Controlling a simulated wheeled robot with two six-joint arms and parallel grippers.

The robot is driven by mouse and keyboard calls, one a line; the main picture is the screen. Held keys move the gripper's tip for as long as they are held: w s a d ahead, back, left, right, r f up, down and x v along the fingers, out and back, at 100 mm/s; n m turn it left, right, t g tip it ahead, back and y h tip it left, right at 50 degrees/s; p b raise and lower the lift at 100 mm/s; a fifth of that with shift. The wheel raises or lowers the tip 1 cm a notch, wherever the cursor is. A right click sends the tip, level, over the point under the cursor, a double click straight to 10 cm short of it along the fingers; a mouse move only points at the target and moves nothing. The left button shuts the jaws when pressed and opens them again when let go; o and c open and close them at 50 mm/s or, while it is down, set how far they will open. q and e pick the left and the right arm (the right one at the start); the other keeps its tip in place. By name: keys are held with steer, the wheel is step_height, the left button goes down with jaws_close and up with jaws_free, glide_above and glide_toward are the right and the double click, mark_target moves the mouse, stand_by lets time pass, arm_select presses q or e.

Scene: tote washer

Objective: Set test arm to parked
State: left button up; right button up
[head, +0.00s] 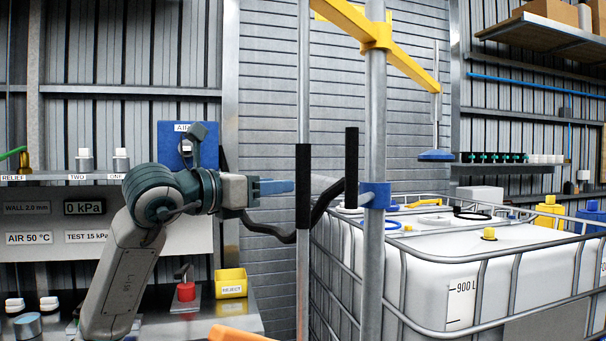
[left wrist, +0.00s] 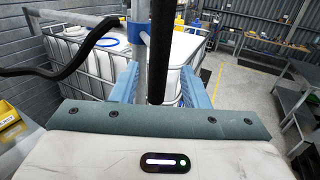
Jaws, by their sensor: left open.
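The test arm (head: 408,68) is a yellow beam collared to a grey upright post (head: 372,250). Its right end carries a rod with a blue disc (head: 436,156) above the white tank. On the left a thin vertical rod with a black grip (head: 304,170) comes down in front of the post. My left gripper (head: 275,187) is open, pointing right, with its fingertips close to this grip. In the left wrist view a black upright grip (left wrist: 160,50) shows between the blue fingers; I cannot tell whether they touch it. A second black grip (head: 351,160) stands by the post.
A caged white tank (head: 420,275) fills the right side. A black hose (head: 270,230) curves below my left gripper. A bench with a yellow reject bin (head: 231,283) is at lower left. Open floor (left wrist: 235,90) shows at right in the left wrist view.

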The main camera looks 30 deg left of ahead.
mark_target(298, 184)
arm_select(q)
steer(key=p+x, duration=0.1)
steer(key=x, duration=0.2)
steer(key=shift+w+d+r+p, duration=0.1)
steer(key=shift+w+r+p, duration=0.05)
steer(key=shift+w+p, duration=0.2)
steer(key=p+x, duration=0.2)
steer(key=x, duration=0.1)
steer(key=shift+w+d, duration=0.1)
steer(key=shift+w, duration=0.3)
steer(key=shift+w+f, duration=0.15)
steer(key=shift+f, duration=0.1)
steer(key=shift+c, duration=0.4)
steer(key=c, duration=0.7)
jaws_close()
arm_select(e)
steer(key=r, duration=0.2)
steer(key=w+r, duration=0.1)
steer(key=r, duration=0.1)
steer(key=shift+r, duration=0.25)
